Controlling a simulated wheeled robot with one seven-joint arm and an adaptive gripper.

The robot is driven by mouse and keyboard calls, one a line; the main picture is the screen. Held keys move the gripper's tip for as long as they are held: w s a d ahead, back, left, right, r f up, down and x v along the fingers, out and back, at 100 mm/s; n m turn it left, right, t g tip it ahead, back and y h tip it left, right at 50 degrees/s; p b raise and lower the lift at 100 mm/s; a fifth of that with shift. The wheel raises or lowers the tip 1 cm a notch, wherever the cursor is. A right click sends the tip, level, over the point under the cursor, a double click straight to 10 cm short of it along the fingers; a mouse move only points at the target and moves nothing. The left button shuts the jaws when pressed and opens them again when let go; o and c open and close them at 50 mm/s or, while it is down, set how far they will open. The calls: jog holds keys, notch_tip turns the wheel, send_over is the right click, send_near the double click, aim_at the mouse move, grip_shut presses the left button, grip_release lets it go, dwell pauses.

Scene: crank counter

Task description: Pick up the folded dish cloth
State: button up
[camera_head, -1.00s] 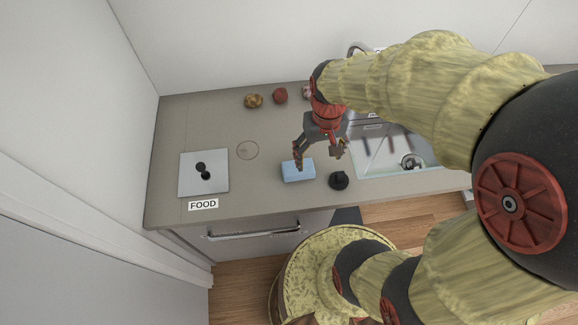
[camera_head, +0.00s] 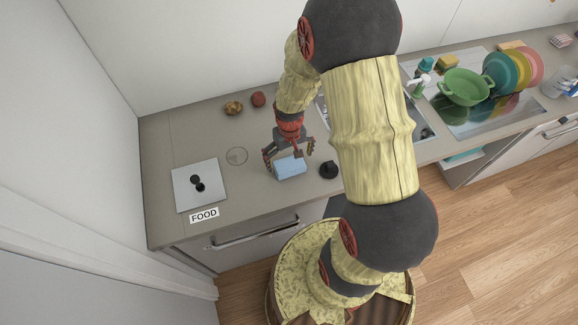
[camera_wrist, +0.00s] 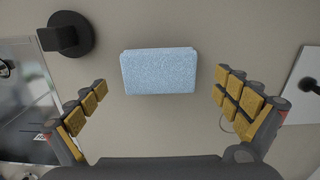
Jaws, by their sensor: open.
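The folded dish cloth (camera_head: 290,167) is a light blue flat block lying on the grey counter, near its front edge. In the wrist view the cloth (camera_wrist: 160,71) lies ahead of the fingertips, centred between the two fingers, and nothing covers it. My gripper (camera_head: 289,152) is open and empty, with its fingers spread wider than the cloth. In the wrist view my gripper (camera_wrist: 160,92) shows its yellow-padded fingers on both sides, apart from the cloth.
A black round knob (camera_head: 328,170) stands close to the right of the cloth. A lidded FOOD plate (camera_head: 215,168) is at the left. A potato (camera_head: 233,108) and a red fruit (camera_head: 258,99) lie at the back. The sink is partly behind my arm.

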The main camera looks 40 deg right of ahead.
aim_at(289, 163)
jog(key=f, duration=0.4)
jog(key=shift+w+d, duration=0.15)
jog(key=shift+w, duration=0.05)
jog(key=shift+c, duration=1.2)
jog(key=c, duration=0.8)
jog(key=shift+c, duration=0.3)
